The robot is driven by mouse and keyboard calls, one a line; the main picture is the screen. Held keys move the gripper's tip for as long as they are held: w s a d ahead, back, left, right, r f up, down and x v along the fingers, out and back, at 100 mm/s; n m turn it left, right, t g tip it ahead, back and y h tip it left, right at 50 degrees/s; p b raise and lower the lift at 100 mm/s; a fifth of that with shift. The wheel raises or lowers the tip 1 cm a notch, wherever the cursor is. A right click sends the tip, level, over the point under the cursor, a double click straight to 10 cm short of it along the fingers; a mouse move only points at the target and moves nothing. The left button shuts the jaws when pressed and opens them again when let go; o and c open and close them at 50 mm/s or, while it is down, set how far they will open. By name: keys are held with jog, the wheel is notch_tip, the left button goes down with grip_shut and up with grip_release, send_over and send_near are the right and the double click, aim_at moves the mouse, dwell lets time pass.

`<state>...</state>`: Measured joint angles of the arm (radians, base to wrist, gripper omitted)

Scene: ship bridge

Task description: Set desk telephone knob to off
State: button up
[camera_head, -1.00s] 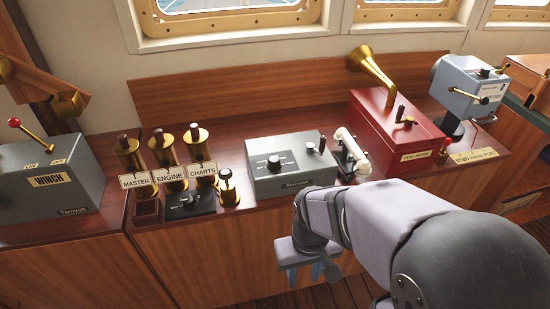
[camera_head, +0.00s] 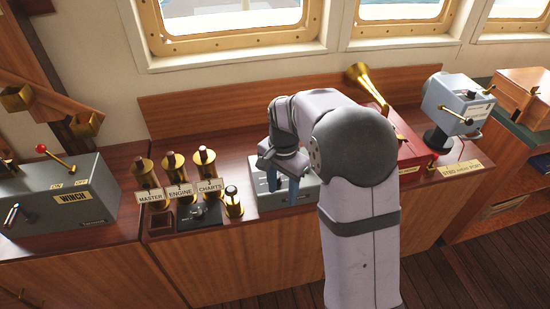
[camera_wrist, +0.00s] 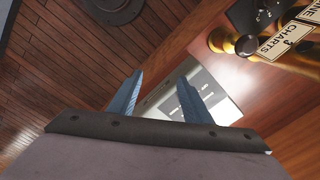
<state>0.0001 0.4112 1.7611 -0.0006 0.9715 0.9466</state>
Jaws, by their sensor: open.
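The desk telephone appears to be the grey box (camera_head: 263,192) on the wooden console. My gripper (camera_head: 283,187) hangs over it with its two blue fingers pointing down, open and empty. In the wrist view the open fingers (camera_wrist: 160,84) show with part of the grey box (camera_wrist: 216,98) and its lettering beyond them. I cannot tell whether the fingers touch the box.
Left of the box stand a short brass knob post (camera_head: 233,202), a small black panel (camera_head: 200,214) and brass levers labelled MASTER, ENGINE and CHARTS (camera_head: 210,186). A grey winch box (camera_head: 75,205) is farther left. A red box (camera_head: 412,150) with a brass horn is behind my arm at right.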

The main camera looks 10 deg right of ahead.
jog(key=w+r+m+p, duration=0.1)
jog(key=w, duration=0.1)
jog(key=w+r+m+p, duration=0.1)
jog(key=w+r+m, duration=0.1)
jog(key=w, duration=0.1)
jog(key=w+r+m+p, duration=0.1)
jog(key=w+m+p, duration=0.1)
jog(key=shift+w+r, duration=0.25)
jog(key=shift+w, duration=0.05)
jog(key=shift+w+r+m+p, duration=0.1)
jog(key=shift+w+m+p, duration=0.2)
jog(key=shift+w+m, duration=0.2)
jog(key=shift+f+p, duration=1.2)
jog(key=shift+f, duration=2.5)
jog(key=c, duration=1.1)
